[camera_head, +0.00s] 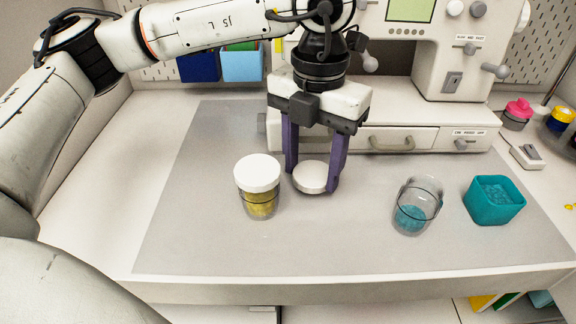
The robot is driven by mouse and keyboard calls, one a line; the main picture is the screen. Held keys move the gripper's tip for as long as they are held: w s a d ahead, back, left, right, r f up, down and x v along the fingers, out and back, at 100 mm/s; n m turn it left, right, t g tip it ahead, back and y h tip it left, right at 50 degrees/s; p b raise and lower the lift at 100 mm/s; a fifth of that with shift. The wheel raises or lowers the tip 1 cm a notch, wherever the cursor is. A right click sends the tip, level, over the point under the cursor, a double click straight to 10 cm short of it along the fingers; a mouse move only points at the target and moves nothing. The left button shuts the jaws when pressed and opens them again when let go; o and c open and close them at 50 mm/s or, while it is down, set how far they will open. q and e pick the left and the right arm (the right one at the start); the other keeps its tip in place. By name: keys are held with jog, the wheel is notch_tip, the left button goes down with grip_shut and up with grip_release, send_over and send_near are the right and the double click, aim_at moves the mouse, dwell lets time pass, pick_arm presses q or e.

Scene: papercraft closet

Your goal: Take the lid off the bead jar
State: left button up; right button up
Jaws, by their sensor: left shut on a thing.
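My left gripper (312,179) reaches down over the grey mat with its two purple fingers closed on a round white lid (311,177). The lid is low, close to the mat; I cannot tell whether it touches it. A clear jar (427,192) with teal beads (410,217) in its bottom stands open to the right, apart from the gripper. A second clear jar (260,205) with yellow contents stands just left of the gripper, with a white lid (257,172) on it. My right gripper is out of view.
A teal square box (494,200) with teal contents stands right of the open jar. A white machine with a drawer (397,140) stands behind the mat (200,215). Small pink (518,112) and yellow-topped (559,119) containers are at far right. The mat's front is clear.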

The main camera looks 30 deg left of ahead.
aim_at(288, 184)
pick_arm(q)
jog(key=shift+f, duration=0.4)
jog(key=shift+a, duration=0.25)
jog(key=a, duration=0.1)
jog(key=a+p, duration=0.1)
jog(key=s+a+f, duration=0.1)
jog(key=shift+a, duration=0.3)
jog(key=shift+d+f, duration=0.1)
jog(key=shift+f, duration=0.2)
jog(key=o, duration=1.2)
jog(key=shift+r, duration=0.2)
notch_tip(288, 184, up, 12)
jog(key=shift+f, duration=0.1)
